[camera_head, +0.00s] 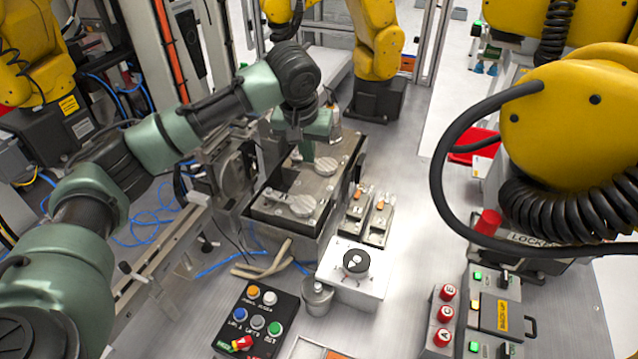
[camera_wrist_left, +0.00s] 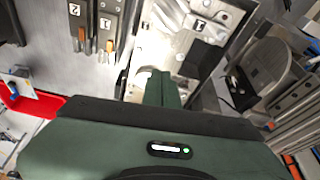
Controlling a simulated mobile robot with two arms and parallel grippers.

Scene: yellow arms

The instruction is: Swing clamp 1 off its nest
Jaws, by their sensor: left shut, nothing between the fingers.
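The grey metal fixture (camera_head: 258,212) stands mid-picture in the head view with two round silver clamp discs on top, a near one (camera_head: 302,206) and a far one (camera_head: 326,166). In the left wrist view a label that looks like 1 (camera_wrist_left: 197,27) is on the plate; I cannot tell surely which clamp is clamp 1. My left gripper (camera_head: 308,157) points down at the fixture's far part, just left of the far disc. It is shut and empty; its fingers (camera_wrist_left: 160,82) partly hide a bright round part. Contact cannot be told. My right gripper is not in view.
Two small orange-handled levers (camera_head: 368,216) stand right of the fixture. Nearer are a white box with a black knob (camera_head: 355,262), a metal pot (camera_head: 317,298) and a button panel (camera_head: 258,322). A yellow arm with a black hose (camera_head: 570,120) fills the right.

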